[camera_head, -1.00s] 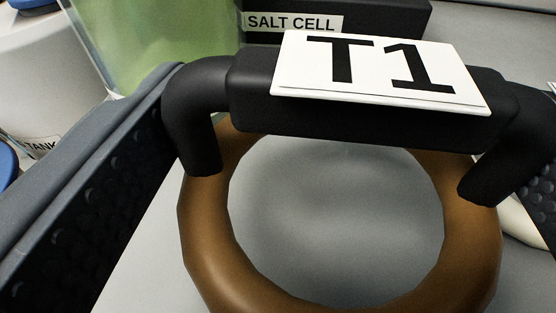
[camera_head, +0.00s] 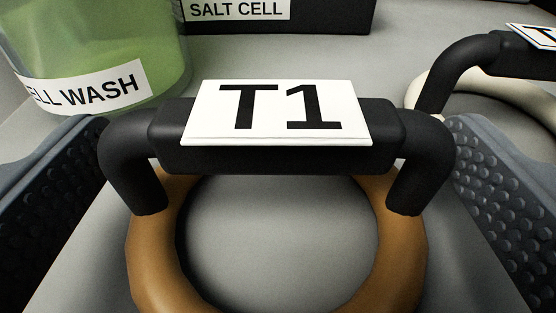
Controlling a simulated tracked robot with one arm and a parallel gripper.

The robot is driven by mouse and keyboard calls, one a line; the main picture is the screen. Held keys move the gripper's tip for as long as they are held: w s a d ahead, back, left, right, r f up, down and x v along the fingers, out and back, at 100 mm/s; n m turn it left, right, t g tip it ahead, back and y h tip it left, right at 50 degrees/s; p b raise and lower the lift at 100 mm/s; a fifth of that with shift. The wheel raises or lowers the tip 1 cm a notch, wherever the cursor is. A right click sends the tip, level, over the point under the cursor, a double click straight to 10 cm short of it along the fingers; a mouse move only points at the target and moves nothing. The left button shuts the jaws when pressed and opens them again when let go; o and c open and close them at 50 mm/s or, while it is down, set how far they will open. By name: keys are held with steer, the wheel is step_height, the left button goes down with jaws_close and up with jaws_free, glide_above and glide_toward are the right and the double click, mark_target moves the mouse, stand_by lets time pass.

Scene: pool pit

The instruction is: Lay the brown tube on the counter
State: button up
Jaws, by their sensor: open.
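The brown tube (camera_head: 152,262) is a ring with a black handle (camera_head: 180,160) across its far side. The handle bears a white label (camera_head: 275,112) reading T1. The tube appears to lie flat on the grey counter (camera_head: 285,235); its near part is cut off by the bottom edge of the picture. My gripper (camera_head: 282,190) is open.
A green container (camera_head: 95,40) labelled CELL WASH stands at the upper left. A black box (camera_head: 335,15) labelled SALT CELL is behind. A white ring (camera_head: 515,105) with a similar black handle (camera_head: 465,65) is at the upper right, close beyond my right finger.

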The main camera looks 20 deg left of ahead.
steer(key=b+v, duration=0.2)
steer(key=v, duration=0.9)
steer(key=shift+s, duration=0.25)
steer(key=shift+d, duration=0.15)
steer(key=w+d+r+m+h, duration=0.15)
steer(key=d+r, duration=0.35)
steer(key=r, duration=0.7)
steer(key=s+d+r+h, duration=0.1)
steer(key=s+d+r, duration=0.3)
steer(key=r, duration=0.4)
steer(key=s+d+r+m+h, duration=0.1)
steer(key=s+d+r, duration=0.3)
steer(key=r, duration=0.4)
steer(key=s+d+r+h, duration=0.1)
steer(key=s+d+r, duration=0.3)
steer(key=r, duration=0.4)
steer(key=shift+d+r+m, duration=0.2)
steer(key=shift+r+m, duration=0.05)
steer(key=shift+m, duration=0.1)
